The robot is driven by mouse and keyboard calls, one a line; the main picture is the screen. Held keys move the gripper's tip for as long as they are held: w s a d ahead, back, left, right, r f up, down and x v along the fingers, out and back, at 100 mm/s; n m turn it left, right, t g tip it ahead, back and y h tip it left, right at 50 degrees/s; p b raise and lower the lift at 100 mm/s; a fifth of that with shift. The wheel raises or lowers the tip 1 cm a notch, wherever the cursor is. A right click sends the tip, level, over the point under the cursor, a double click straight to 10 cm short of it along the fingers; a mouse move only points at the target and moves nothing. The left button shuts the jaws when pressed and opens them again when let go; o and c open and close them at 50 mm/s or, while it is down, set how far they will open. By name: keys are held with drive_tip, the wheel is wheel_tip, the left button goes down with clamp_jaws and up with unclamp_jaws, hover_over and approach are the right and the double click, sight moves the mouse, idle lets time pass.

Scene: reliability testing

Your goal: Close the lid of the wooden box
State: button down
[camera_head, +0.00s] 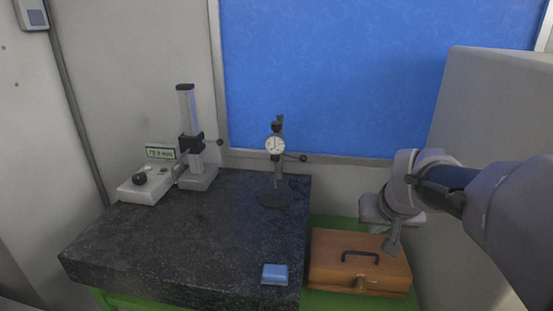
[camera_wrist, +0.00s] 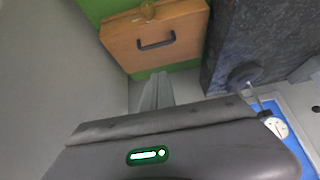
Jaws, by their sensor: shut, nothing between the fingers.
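The wooden box (camera_head: 333,272) sits on a green surface to the right of the dark stone slab. Its lid lies flat and looks closed, with a dark handle on top and a brass latch on the front edge. It also shows in the wrist view as an orange-brown box (camera_wrist: 183,50). My gripper (camera_head: 391,246) is shut and empty over the right rear part of the box in the head view. In the wrist view its fingers (camera_wrist: 157,88) point toward the box. I cannot tell whether they touch the lid.
The dark stone slab (camera_head: 190,235) stands left of the box. On it are a blue block (camera_head: 275,274), a dial gauge stand (camera_head: 275,190) and a height gauge (camera_head: 195,170) with a digital display. A grey cabinet (camera_head: 480,110) stands close on the right. A blue board (camera_head: 340,75) hangs behind.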

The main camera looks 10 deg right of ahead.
drive_tip(key=w+r, duration=0.1)
drive_tip(key=w, duration=0.1)
drive_tip(key=b, duration=0.3)
hover_over(362, 254)
drive_tip(key=shift+g, duration=0.3)
wheel_tip(362, 254, down, 9)
drive_tip(key=shift+w+d+r, duration=0.1)
drive_tip(key=shift+w+r, duration=0.05)
drive_tip(key=shift+r, duration=0.05)
wheel_tip(362, 254, down, 3)
drive_tip(key=shift+r+b, duration=0.15)
drive_tip(key=shift+b, duration=0.55)
drive_tip(key=shift+s+f, duration=0.35)
drive_tip(key=shift+f, duration=0.25)
